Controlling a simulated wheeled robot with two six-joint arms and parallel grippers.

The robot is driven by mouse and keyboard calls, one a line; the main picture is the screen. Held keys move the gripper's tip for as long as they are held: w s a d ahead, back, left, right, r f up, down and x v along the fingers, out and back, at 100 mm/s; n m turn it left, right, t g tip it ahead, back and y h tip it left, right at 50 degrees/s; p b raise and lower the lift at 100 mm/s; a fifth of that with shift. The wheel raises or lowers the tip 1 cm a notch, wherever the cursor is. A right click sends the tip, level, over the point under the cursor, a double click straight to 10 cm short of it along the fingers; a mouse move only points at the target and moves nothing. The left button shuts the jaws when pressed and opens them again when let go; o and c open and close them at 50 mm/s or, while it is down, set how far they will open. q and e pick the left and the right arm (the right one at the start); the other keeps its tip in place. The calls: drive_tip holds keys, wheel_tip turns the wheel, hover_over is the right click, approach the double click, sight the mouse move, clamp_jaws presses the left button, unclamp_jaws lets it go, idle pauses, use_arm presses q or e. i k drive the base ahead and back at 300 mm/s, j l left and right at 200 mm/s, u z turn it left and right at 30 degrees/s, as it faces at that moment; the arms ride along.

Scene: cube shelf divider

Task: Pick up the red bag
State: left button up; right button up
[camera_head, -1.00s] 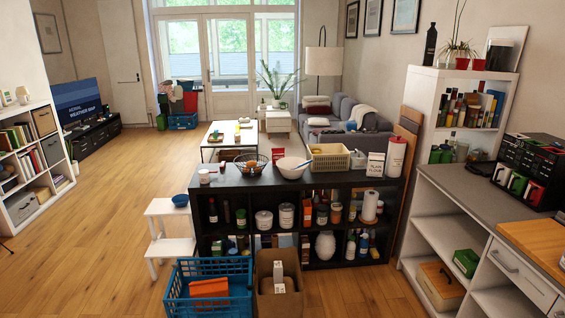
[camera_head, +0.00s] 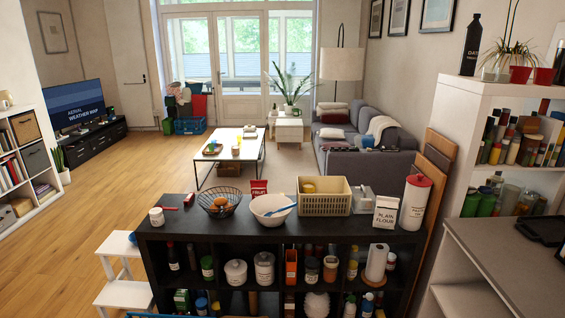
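A small red bag (camera_head: 259,188) with white lettering stands upright on top of the black cube shelf (camera_head: 340,235). It is behind the white bowl (camera_head: 270,212), which hides its lower part. The wire basket (camera_head: 219,203) is to its left, and the cream plastic basket (camera_head: 323,205) is to its right. Neither of my grippers shows in the head view.
A flour packet (camera_head: 385,213) and a red-lidded white canister (camera_head: 414,204) stand at the shelf's right end. A white cup (camera_head: 156,216) stands at its left end. A white step stool (camera_head: 122,292) is left of the shelf. Open wooden floor lies beyond.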

sight(259, 187)
drive_tip(key=i+l+u, duration=0.1)
drive_tip(key=i+l, duration=0.55)
drive_tip(key=i, duration=0.2)
drive_tip(key=i+l+u, duration=0.1)
drive_tip(key=i+l, duration=0.55)
drive_tip(key=i, duration=0.15)
